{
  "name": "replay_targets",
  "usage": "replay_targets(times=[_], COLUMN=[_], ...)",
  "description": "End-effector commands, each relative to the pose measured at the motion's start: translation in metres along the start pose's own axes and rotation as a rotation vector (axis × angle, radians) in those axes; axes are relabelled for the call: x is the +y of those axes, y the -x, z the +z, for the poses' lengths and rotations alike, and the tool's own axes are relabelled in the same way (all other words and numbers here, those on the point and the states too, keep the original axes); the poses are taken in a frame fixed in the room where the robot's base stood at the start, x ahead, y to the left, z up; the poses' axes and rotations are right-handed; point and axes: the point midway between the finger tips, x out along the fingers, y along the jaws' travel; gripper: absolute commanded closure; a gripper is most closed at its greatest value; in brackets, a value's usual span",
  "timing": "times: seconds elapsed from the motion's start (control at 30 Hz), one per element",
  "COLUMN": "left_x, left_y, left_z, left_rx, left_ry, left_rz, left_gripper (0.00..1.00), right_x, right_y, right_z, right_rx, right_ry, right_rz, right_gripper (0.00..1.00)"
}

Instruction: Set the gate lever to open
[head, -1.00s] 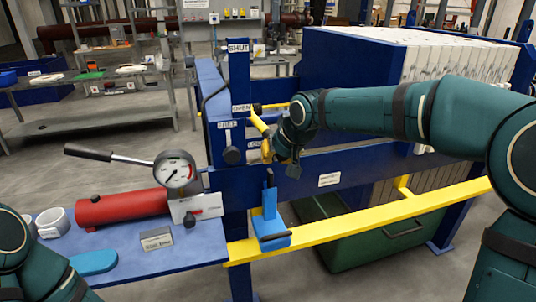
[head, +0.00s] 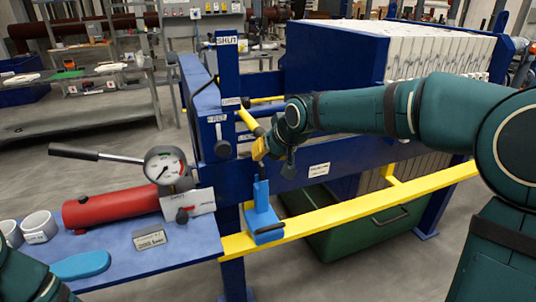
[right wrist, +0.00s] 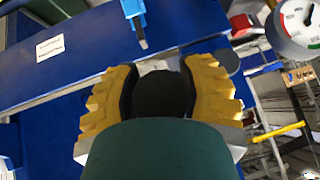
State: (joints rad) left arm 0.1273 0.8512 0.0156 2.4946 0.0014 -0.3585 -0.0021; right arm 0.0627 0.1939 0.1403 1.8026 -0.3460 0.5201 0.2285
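The yellow gate lever (head: 250,122) is at the blue post (head: 228,75), which carries a SHUT label (head: 227,40) near its top and an OPEN label (head: 231,102) lower down. The lever's upper end is just below and right of the OPEN label, and it slants down to the right. My right gripper (head: 262,148) is at the lever's lower end. Whether they touch is unclear. In the right wrist view my right gripper (right wrist: 160,68) has its yellow fingers apart, with a dark round shape between them. My left gripper is out of view.
A blue lever (head: 263,215) stands below my right gripper by the yellow rail (head: 350,218). The blue table (head: 190,245) holds a red cylinder (head: 110,207), a gauge (head: 166,168) and cups. A green bin (head: 350,235) is under the rail.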

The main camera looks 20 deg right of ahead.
Motion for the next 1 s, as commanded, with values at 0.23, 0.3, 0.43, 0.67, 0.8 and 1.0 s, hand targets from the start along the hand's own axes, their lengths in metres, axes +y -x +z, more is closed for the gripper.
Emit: replay_targets(times=[0.23, 0.3, 0.43, 0.67, 0.8, 1.0], left_x=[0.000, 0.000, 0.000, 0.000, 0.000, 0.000], left_y=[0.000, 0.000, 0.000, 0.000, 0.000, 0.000], left_z=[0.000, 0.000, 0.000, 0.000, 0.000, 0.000], left_rx=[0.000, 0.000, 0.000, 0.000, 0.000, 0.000], left_ry=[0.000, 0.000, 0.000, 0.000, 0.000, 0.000], left_rz=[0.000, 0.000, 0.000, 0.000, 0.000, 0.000], left_gripper=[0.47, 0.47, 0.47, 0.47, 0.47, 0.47], right_x=[-0.002, -0.002, -0.002, -0.002, -0.002, -0.001], right_y=[-0.001, -0.001, 0.003, 0.037, 0.067, 0.101], right_z=[0.002, 0.002, 0.002, 0.001, 0.001, 0.001], right_rx=[-0.005, -0.006, -0.005, -0.002, -0.001, -0.003], right_ry=[0.003, 0.004, 0.004, 0.004, 0.004, 0.004], right_rz=[-0.002, -0.002, -0.002, -0.002, -0.001, -0.001], right_gripper=[0.34, 0.34, 0.34, 0.34, 0.34, 0.34])
